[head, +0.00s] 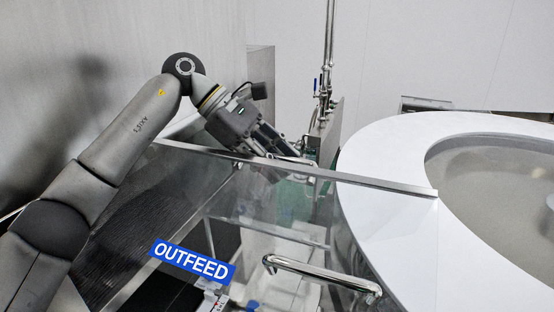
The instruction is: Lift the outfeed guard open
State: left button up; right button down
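The outfeed guard is a clear panel (190,205) with a metal bar (375,183) along its far edge. It carries a blue OUTFEED label (192,262) and a chrome bar handle (322,276) near the bottom of the head view. My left gripper (292,156) is at the far side of the guard, by the metal bar and well away from the chrome handle. Its fingers point down and to the right. The fingertips are partly hidden around the bar, so their opening and any contact are unclear. My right gripper is not in view.
A large white ring (375,150) around a grey round surface (495,180) fills the right side. Upright metal pipes (328,60) stand behind the gripper. A grey wall (100,70) is close on the left. Pale fixtures show through the clear panel.

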pick_arm(q)
jog(key=shift+a+r, duration=0.15)
jog(key=v, duration=0.7)
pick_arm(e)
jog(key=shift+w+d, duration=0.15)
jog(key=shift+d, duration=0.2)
